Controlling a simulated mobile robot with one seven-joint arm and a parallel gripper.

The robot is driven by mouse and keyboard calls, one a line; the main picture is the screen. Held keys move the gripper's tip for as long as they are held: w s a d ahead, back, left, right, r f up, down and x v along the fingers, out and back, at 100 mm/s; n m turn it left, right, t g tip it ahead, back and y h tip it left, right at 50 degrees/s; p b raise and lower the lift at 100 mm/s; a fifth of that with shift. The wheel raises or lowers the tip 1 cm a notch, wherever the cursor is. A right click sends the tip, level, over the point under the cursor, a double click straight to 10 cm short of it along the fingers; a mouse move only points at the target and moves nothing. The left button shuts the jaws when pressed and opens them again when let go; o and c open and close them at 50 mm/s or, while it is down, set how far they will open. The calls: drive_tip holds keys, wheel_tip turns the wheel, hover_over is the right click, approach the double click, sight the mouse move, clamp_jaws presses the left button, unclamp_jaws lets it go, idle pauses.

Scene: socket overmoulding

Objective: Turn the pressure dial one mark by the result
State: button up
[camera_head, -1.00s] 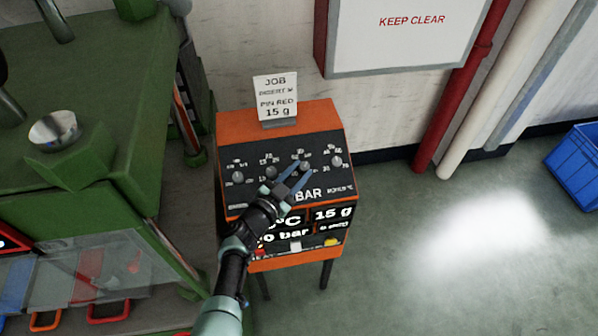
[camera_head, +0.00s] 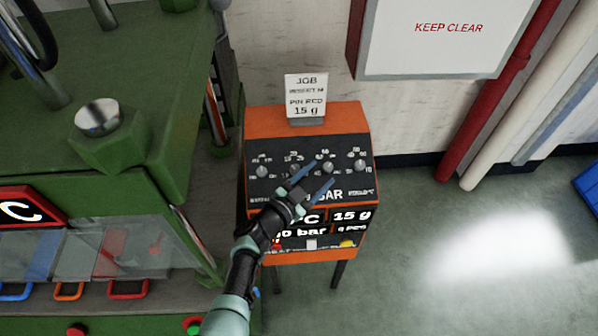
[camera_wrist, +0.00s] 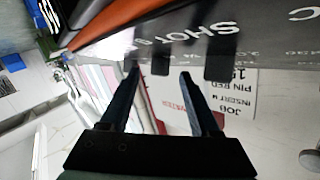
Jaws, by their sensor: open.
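The orange control box (camera_head: 255,120) has a dark sloped panel with a row of several grey dials. The third dial from the left (camera_head: 328,168), above the BAR lettering, is probably the pressure dial; its exact mark is too small to read. My gripper (camera_head: 322,173) is open, with its two blue fingertips just in front of this dial. I cannot tell whether they touch it. In the wrist view my open gripper (camera_wrist: 160,74) points at the panel (camera_wrist: 270,35), where SHOT lettering and dark knob shapes show. The box's display shows 15 g; its bar reading is partly hidden by my arm.
A job card (camera_head: 306,95) stands on the box. A KEEP CLEAR board (camera_head: 440,40) and red pipe (camera_head: 495,95) are behind.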

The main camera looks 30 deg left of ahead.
drive_tip(key=p+v, duration=0.5)
drive_tip(key=v, duration=0.6)
